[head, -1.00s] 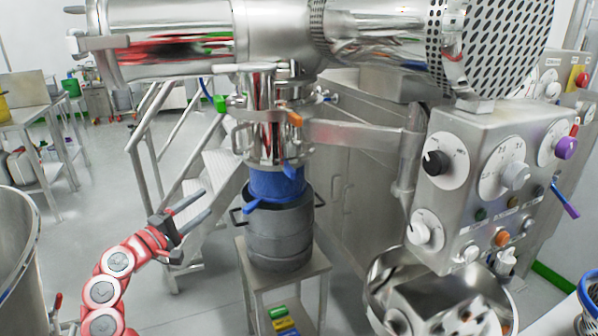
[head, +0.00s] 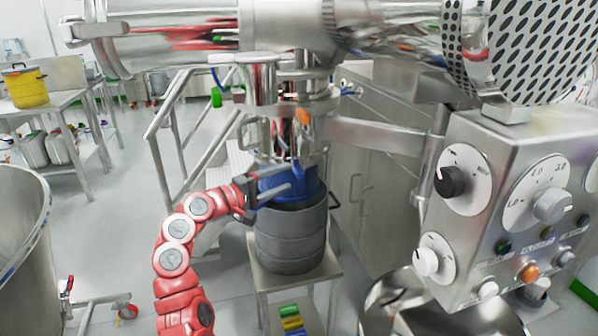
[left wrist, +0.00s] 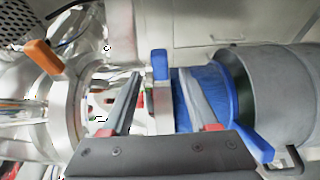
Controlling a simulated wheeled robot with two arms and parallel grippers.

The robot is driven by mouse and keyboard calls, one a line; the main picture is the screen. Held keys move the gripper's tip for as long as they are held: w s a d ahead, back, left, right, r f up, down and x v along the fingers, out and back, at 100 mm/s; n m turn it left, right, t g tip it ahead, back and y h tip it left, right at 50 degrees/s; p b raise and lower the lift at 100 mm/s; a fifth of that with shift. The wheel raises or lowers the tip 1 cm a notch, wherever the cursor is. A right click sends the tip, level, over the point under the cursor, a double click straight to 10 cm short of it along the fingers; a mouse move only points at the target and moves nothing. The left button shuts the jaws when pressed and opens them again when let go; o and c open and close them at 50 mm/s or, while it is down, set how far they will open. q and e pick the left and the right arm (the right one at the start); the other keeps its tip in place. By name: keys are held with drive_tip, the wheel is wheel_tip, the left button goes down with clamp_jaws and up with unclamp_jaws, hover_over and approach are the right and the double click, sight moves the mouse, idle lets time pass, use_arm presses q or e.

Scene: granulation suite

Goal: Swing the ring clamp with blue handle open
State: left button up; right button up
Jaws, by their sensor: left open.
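The ring clamp's blue handle (head: 298,172) sticks out at the foot of the steel outlet pipe, just above the blue sleeve (head: 308,188). In the left wrist view the blue handle (left wrist: 160,65) stands between and slightly beyond my fingertips, with a narrow metal band (left wrist: 160,122) beside it. My left gripper (head: 288,178) is open, its fingers reaching across the front of the sleeve. In the wrist view the two fingers of this gripper (left wrist: 160,76) are apart, one on each side of the handle; I cannot tell whether either touches it. My right gripper is not in view.
A grey drum (head: 290,240) stands under the sleeve on a steel stand (head: 332,268). An orange handle (head: 303,117) sits higher on the pipe. A control box (head: 510,190) is at the right, a large steel vessel (head: 22,240) at the left, stairs behind.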

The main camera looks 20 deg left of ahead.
sight(295, 174)
use_arm(q)
drive_tip(key=x, duration=0.6)
drive_tip(key=shift+s, duration=0.1)
clamp_jaws()
idle(1.2)
